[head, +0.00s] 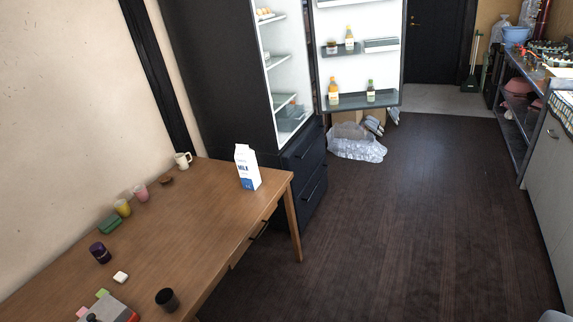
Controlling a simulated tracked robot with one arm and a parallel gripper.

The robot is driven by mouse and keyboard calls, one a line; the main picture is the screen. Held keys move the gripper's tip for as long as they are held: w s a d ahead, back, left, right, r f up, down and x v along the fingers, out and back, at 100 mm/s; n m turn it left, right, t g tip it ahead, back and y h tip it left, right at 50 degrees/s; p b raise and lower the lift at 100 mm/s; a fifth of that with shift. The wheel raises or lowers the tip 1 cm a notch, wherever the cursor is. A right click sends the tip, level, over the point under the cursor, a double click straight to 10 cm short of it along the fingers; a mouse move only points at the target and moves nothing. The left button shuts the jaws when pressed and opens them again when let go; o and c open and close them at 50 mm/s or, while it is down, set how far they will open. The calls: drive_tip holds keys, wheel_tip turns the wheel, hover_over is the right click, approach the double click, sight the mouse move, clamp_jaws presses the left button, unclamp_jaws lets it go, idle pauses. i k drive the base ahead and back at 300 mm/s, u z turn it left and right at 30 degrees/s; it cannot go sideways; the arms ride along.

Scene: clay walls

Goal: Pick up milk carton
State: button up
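The milk carton (247,168) is white with a blue lower part and dark lettering. It stands upright near the far right corner of a wooden table (190,220). Nothing touches it or hides it from this side. My gripper cannot be made out; only a small grey shape shows at the bottom right corner, and I cannot tell what it is.
A black cup (167,299), purple jar (100,252), green item (110,225) and white mug (183,160) stand on the table. Behind it, a dark fridge (220,80) has its door open. A plastic bag (355,148) lies on the floor. The dark wooden floor (400,220) is clear.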

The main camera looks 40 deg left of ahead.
sight(245, 156)
drive_tip(key=u, duration=0.3)
drive_tip(key=i, duration=1.25)
drive_tip(key=u, duration=1.2)
drive_tip(key=i, duration=0.95)
drive_tip(key=u, duration=0.9)
drive_tip(key=i, duration=0.5)
drive_tip(key=u, duration=0.3)
